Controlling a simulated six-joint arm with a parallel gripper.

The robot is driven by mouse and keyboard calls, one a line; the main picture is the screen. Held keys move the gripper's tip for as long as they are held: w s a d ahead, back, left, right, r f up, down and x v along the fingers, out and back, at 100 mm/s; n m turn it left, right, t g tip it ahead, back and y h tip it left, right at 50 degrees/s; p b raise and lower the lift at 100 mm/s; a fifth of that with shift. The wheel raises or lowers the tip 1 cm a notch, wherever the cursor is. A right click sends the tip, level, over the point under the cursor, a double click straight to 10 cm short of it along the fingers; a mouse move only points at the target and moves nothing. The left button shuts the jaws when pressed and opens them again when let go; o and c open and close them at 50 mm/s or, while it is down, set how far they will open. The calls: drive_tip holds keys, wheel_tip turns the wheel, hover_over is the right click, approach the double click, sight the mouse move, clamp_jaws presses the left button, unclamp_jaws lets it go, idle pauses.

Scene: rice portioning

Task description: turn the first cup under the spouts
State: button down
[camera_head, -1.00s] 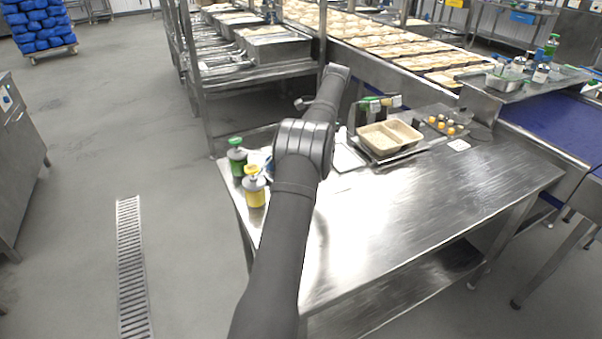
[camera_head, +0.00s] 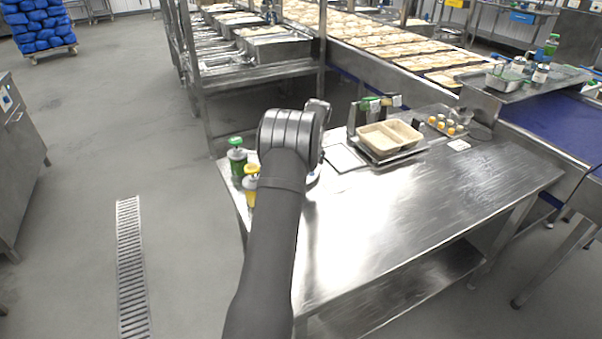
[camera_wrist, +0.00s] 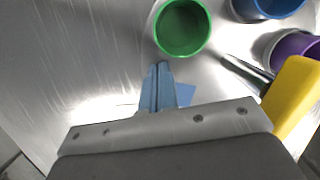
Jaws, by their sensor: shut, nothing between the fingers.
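In the wrist view my gripper (camera_wrist: 158,74) points at the steel table with its blue-grey fingers together and nothing between them. A green cup (camera_wrist: 182,28) stands open end up just beyond the fingertips. A blue cup (camera_wrist: 268,6) is cut off at the top right, and a purple cup (camera_wrist: 294,46) is at the right edge. Which of these is the first cup, I cannot tell. I cannot make out the spouts for certain. In the head view my arm hides the gripper and most of the cups.
A yellow object (camera_wrist: 296,98) rises close at right in the wrist view, with dark rods beside it. The table's front (camera_head: 400,220) is clear.

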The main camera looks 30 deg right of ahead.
drive_tip(key=shift+a, duration=0.5)
drive_tip(key=shift+a, duration=0.1)
drive_tip(key=shift+a+m, duration=0.3)
drive_tip(key=shift+m, duration=0.3)
drive_tip(key=shift+a, duration=0.15)
drive_tip(key=shift+w+a+m+t, duration=0.15)
drive_tip(key=shift+a+m+t, duration=0.3)
drive_tip(key=shift+m, duration=0.55)
drive_tip(key=shift+w+a+m, duration=0.25)
drive_tip(key=shift+a+m, duration=0.4)
drive_tip(key=shift+m, duration=0.25)
drive_tip(key=shift+w+a+m+t, duration=0.3)
drive_tip(key=shift+a+m, duration=0.15)
drive_tip(key=shift+m, duration=0.3)
drive_tip(key=shift+w+a+m+t, duration=0.25)
drive_tip(key=shift+a+m, duration=0.15)
drive_tip(key=shift+m, duration=0.35)
drive_tip(key=shift+w+a+m+h, duration=0.3)
drive_tip(key=shift+w+m, duration=0.1)
drive_tip(key=shift+m, duration=0.3)
drive_tip(key=shift+w+a+m+h, duration=0.2)
drive_tip(key=shift+w+a+m, duration=0.15)
drive_tip(key=shift+m, duration=0.35)
drive_tip(key=shift+w+t, duration=0.15)
drive_tip(key=shift+t, duration=0.15)
